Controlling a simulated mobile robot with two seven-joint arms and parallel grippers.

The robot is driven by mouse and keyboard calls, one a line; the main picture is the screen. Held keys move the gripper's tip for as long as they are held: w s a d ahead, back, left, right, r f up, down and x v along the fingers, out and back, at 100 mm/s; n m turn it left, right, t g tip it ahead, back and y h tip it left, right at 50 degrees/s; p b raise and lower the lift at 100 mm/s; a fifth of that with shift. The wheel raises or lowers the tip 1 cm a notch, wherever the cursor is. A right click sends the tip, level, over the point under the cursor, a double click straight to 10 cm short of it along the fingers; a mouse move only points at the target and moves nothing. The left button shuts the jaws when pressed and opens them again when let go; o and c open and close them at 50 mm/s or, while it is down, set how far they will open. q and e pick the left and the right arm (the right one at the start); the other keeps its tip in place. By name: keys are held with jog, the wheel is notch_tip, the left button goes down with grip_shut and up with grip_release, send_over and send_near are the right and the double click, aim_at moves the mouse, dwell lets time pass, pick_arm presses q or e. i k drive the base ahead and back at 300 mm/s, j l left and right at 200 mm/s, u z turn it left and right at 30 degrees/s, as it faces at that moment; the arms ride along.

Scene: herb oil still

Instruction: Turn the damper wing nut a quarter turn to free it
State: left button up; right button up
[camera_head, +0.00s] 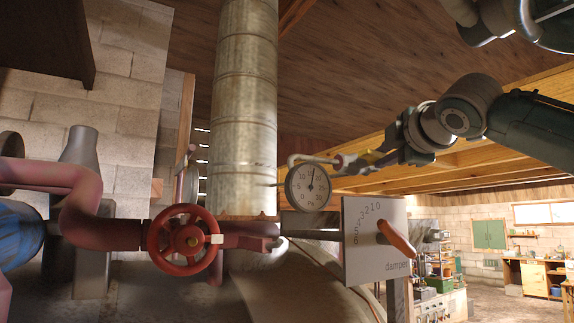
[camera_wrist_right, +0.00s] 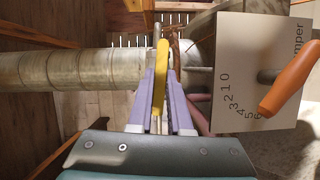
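My right gripper (camera_head: 345,162) reaches in from the right, beside the round pressure gauge (camera_head: 309,186) and above the damper plate. In the right wrist view its two purple fingers (camera_wrist_right: 164,80) stand on either side of a slim yellow piece, probably the wing nut (camera_wrist_right: 161,75). The piece runs lengthwise between the fingertips and past them. I cannot tell whether the fingers press on it. The white damper plate (camera_head: 362,247) has a number scale and an orange handle (camera_head: 396,238); the handle shows large in the wrist view (camera_wrist_right: 289,78). My left gripper is not in view.
A red handwheel (camera_head: 184,238) and red pipes (camera_head: 83,220) stand left of the plate. A tall metal flue (camera_head: 246,100) rises behind; it crosses the left of the wrist view. A workbench (camera_head: 533,277) stands far right, with open floor before it.

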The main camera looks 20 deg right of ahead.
aim_at(430, 235)
jog(key=k+j, duration=0.15)
jog(key=k+z, duration=0.2)
jog(key=z, duration=1.2)
